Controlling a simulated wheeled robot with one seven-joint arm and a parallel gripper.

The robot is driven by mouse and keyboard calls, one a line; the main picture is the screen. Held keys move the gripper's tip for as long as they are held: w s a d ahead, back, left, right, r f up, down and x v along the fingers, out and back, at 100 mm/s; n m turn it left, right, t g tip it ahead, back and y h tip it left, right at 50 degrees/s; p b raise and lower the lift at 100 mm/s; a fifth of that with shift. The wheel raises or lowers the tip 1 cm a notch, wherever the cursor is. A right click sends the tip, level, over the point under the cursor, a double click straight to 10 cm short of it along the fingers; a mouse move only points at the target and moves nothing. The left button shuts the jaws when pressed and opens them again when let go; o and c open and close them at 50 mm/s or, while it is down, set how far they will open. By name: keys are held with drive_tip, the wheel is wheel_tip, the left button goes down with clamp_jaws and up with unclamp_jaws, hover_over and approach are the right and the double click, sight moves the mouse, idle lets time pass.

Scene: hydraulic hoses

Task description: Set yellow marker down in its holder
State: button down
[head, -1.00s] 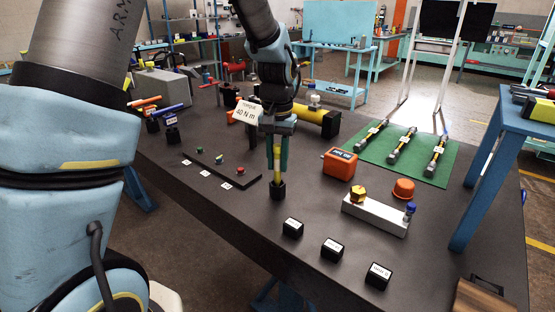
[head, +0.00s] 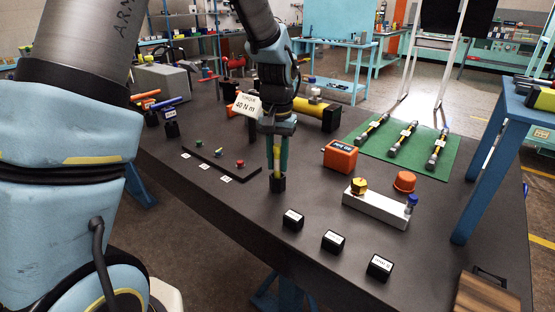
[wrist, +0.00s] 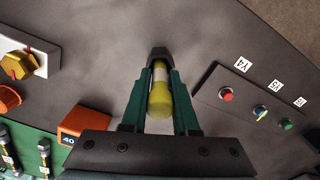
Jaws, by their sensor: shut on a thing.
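The yellow marker (head: 277,152) is upright between the green fingers of my gripper (head: 277,160), which is shut on it. In the wrist view, the marker (wrist: 160,98) has a yellow body with a pale band, and my gripper's fingers (wrist: 160,84) stand on both sides of it. A small black holder (head: 278,184) stands on the dark table directly under the marker. The marker's lower end meets the holder's top; how deep it sits is hidden. The holder also shows beyond the fingertips in the wrist view (wrist: 158,53).
A button strip (head: 221,165) lies to the left. Label blocks (head: 333,242) stand in front. An orange box (head: 341,157) and a pale block with fittings (head: 375,208) are to the right. A sign (head: 246,105) stands behind. Bare table surrounds the holder.

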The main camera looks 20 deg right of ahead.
drive_tip(key=shift+f, duration=0.35)
drive_tip(key=c, duration=0.6)
unclamp_jaws()
drive_tip(key=shift+r, duration=0.1)
wheel_tip(320, 180, up, 11)
drive_tip(key=shift+f+b, duration=0.2)
drive_tip(key=shift+b, duration=0.85)
drive_tip(key=s+a+f+n, duration=0.2)
drive_tip(key=a+f+n, duration=0.1)
drive_tip(key=a, duration=1.2)
drive_tip(key=s+a+f+n+t, duration=0.1)
drive_tip(key=a+f, duration=0.4)
drive_tip(key=a, duration=1)
drive_tip(key=s+n, duration=0.1)
drive_tip(key=n, duration=0.1)
drive_tip(key=shift+f+n+t, duration=0.3)
drive_tip(key=shift+f+n, duration=0.1)
